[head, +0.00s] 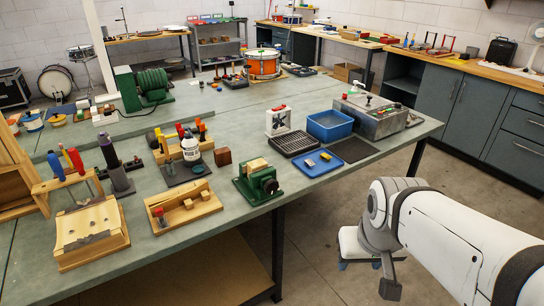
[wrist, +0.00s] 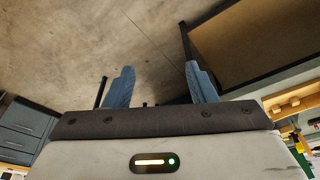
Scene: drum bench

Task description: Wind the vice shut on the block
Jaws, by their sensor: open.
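The green vice (head: 248,190) stands near the front edge of the bench, in the middle of the head view. A pale wooden block (head: 254,165) sits at its top, between or on the jaws; any gap beside it is too small to tell. A round green part (head: 269,187) faces the front right of the vice; a handle bar is not clear. My gripper (head: 345,265) hangs off the bench, low and right of the vice, over the floor. In the wrist view its two blue fingers (wrist: 160,82) stand apart with nothing between them. The vice is not seen there.
The bench edge and a bench leg (head: 279,250) lie between my gripper and the vice. A wooden tray (head: 184,212) is left of the vice, a brown block (head: 222,157) behind it, and a blue tray (head: 315,170) to its right. Open floor surrounds my gripper.

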